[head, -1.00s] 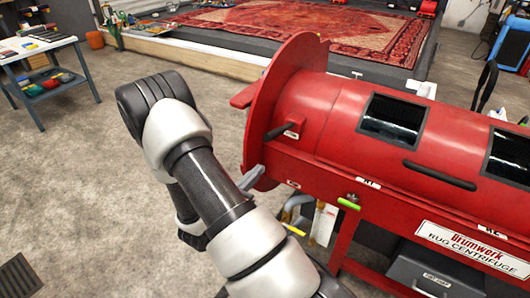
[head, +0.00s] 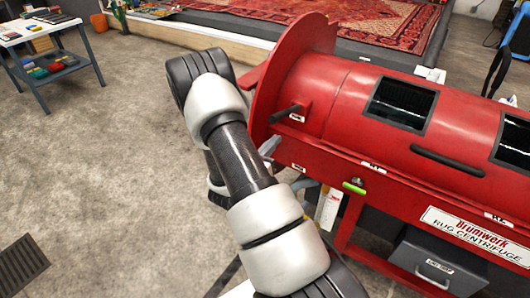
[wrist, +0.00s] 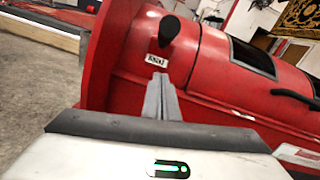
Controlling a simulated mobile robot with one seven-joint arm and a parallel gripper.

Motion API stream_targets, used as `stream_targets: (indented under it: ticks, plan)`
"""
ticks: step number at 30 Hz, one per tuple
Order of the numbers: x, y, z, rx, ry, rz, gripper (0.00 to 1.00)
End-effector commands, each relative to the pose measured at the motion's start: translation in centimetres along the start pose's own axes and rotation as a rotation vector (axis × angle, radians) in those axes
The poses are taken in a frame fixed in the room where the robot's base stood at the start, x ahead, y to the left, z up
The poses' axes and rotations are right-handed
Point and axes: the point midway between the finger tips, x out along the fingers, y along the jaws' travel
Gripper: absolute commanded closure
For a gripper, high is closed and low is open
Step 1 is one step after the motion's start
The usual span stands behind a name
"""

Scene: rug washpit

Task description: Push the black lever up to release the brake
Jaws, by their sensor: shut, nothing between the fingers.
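The black lever (head: 286,113) sticks out from the left end of the red drum machine, with a small white label beside it. In the wrist view the lever (wrist: 169,29) stands above its label, near the top of the picture. My gripper (wrist: 159,84) is shut and empty, its grey fingers pointing at the drum just below the label. The fingertips look lower than the lever and apart from it. In the head view my arm hides most of the gripper; only a bit of grey finger (head: 270,146) shows below the lever.
The red rug centrifuge (head: 340,95) has a wide end flange (head: 285,65), dark windows and a black handle bar (head: 447,160). A green-handled part (head: 354,188) sits on its frame. A table with tools (head: 40,32) stands far left.

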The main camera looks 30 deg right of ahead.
Motion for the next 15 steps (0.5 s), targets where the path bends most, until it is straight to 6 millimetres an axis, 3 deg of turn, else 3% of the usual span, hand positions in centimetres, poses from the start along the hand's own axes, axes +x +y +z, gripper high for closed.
stream_targets:
  ticks: [2,6,15]
  plan:
    - [1.7,-0.1,-0.1,0.002,-0.001,-0.004,1.0]
    - [1.9,0.0,2.5,0.004,-0.001,0.0,1.0]
    - [2.2,0.0,3.9,0.001,0.0,0.001,1.0]
